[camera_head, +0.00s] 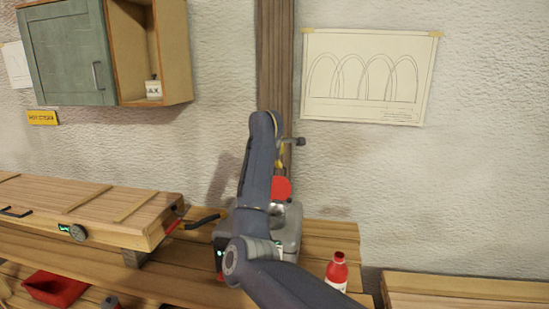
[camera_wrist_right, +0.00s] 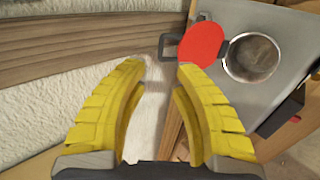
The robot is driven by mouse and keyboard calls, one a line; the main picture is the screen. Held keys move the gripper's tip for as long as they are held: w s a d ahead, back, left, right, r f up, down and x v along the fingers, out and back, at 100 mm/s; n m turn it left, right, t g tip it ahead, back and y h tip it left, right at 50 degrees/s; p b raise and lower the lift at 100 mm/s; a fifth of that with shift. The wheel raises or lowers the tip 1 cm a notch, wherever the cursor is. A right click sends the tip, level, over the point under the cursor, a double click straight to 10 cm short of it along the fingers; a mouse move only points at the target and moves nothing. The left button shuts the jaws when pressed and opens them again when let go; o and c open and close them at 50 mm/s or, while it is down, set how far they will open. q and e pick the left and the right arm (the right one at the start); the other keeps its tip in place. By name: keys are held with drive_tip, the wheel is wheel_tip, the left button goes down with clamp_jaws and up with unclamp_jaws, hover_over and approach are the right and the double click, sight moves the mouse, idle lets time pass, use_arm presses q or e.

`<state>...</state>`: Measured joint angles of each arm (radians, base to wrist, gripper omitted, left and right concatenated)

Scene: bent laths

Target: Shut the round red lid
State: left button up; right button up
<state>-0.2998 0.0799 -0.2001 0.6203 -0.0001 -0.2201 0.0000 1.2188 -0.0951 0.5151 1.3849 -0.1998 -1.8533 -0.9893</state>
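The round red lid (camera_head: 281,188) stands open at the back of a grey metal box (camera_head: 291,232). In the right wrist view the lid (camera_wrist_right: 201,42) is beside the round opening (camera_wrist_right: 252,58) in the box top, which is uncovered. A dark bracket shows by the lid. My right gripper (camera_head: 281,157) is just above the lid in the head view, mostly hidden behind my own arm. In the wrist view its yellow fingers (camera_wrist_right: 160,66) are apart with nothing between them. The right fingertip appears close to the lid's edge; contact cannot be told. My left gripper is not in view.
A long wooden box (camera_head: 95,205) lies left of the grey box, with a dark hose (camera_head: 202,222) between them. A red bottle (camera_head: 337,272) stands at front right. A wooden post (camera_head: 275,60) rises behind. A red tray (camera_head: 52,288) sits lower left.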

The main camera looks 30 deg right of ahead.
drive_tip(key=x, duration=0.9)
drive_tip(key=shift+w+d+f, duration=0.15)
drive_tip(key=shift+w+f, duration=0.05)
drive_tip(key=shift+f, duration=0.05)
drive_tip(key=shift+c, duration=1.1)
drive_tip(key=shift+r, duration=0.1)
clamp_jaws()
drive_tip(key=shift+s, duration=0.1)
drive_tip(key=shift+s+a+r, duration=0.2)
drive_tip(key=shift+s+a, duration=0.35)
drive_tip(key=shift+s+a+r, duration=0.2)
drive_tip(key=shift+s+a, duration=1.6)
drive_tip(key=shift+s, duration=0.15)
